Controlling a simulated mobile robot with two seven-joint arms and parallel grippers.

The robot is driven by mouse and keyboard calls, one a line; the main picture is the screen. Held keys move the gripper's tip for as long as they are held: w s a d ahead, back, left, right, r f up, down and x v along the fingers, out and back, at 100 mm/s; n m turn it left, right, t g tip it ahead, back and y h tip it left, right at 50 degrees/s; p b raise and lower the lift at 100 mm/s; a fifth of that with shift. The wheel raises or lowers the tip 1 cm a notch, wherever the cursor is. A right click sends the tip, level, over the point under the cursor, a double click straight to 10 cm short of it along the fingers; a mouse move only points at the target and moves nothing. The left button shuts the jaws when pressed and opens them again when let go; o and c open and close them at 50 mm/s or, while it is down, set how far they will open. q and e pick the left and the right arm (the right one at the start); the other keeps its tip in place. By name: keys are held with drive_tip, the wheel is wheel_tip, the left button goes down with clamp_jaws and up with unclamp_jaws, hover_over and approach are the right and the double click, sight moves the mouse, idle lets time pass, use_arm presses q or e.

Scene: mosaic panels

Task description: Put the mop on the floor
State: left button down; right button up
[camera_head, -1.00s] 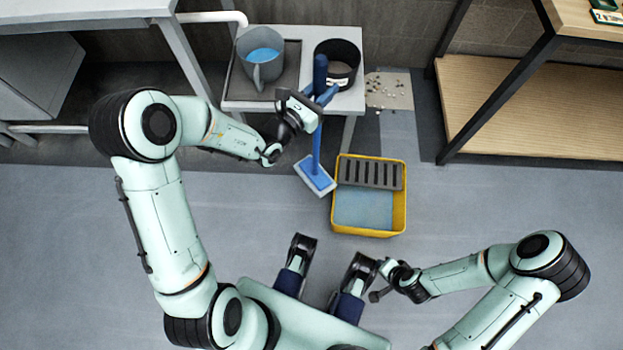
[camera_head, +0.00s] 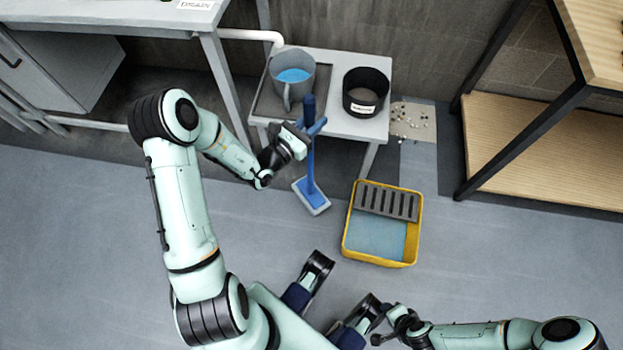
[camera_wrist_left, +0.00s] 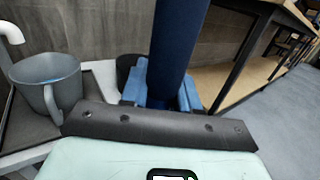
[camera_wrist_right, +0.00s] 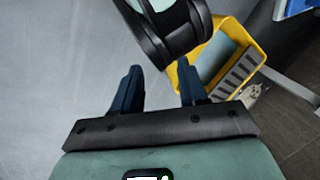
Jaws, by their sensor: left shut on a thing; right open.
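The blue mop (camera_head: 310,160) stands nearly upright in the head view, its flat blue head with a pale rim (camera_head: 311,196) low in front of the small white table. My left gripper (camera_head: 312,128) is shut on the mop's handle. The handle also fills the middle of the left wrist view (camera_wrist_left: 178,40), between the blue fingers. Whether the mop head touches the floor I cannot tell. My right gripper (camera_wrist_right: 158,92) is open and empty in the right wrist view, near my base.
A yellow mop bucket (camera_head: 380,224) with a grey grate and water stands right of the mop. The white table (camera_head: 340,125) holds a grey mug (camera_head: 292,76) and a black pot (camera_head: 366,92). A wooden shelf (camera_head: 540,150) is at right. Scattered bits lie on a beige patch (camera_head: 412,122).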

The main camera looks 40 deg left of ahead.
use_arm(q)
drive_tip(key=b, duration=0.4)
hover_over(308, 163)
drive_tip(key=w, duration=0.3)
wheel_tip(308, 163, down, 11)
use_arm(e)
drive_tip(key=w+d+f+t, duration=0.1)
drive_tip(key=w+d+f, duration=0.2)
drive_tip(key=w+f, duration=0.2)
use_arm(q)
drive_tip(key=shift+s+f+b, duration=0.1)
drive_tip(key=shift+f+b, duration=1.5)
drive_tip(key=shift+f, duration=2.75)
use_arm(e)
drive_tip(key=s+d+f+g, duration=0.1)
drive_tip(key=s+f+g, duration=0.1)
drive_tip(key=s+f, duration=0.3)
drive_tip(key=shift+s+f+m+h, duration=0.15)
drive_tip(key=shift+s+m+h, duration=0.25)
drive_tip(key=shift+s, duration=0.55)
use_arm(q)
drive_tip(key=shift+f, duration=0.15)
drive_tip(key=c, duration=0.8)
unclamp_jaws()
drive_tip(key=shift+c, duration=0.2)
use_arm(e)
drive_tip(key=shift+s, duration=0.1)
